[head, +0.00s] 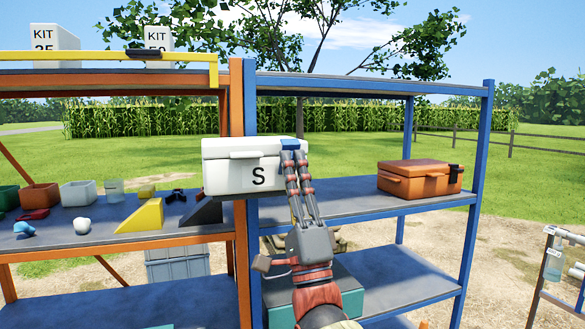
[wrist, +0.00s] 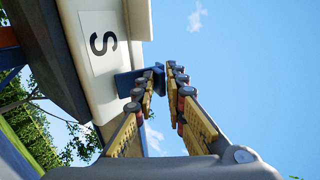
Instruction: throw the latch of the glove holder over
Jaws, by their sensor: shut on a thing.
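The glove holder (head: 228,172) looks to be the white box marked with a black S, with its lid down. It also shows at the left of the wrist view (wrist: 85,60). A blue latch (head: 290,144) sits at the right end of its front, near the lid line. In the wrist view the latch (wrist: 128,82) sticks out from the box wall to between my fingertips. My gripper (head: 293,152) reaches up from below and is shut on the latch, its fingers partly covering it.
The box stands by the blue and orange rack posts. An orange case (head: 420,179) stands to the right on the blue shelf (head: 350,207). Small pots, wedges and loose items fill the left shelf. A yellow rail (head: 110,57) runs above it. The shelf between box and orange case is clear.

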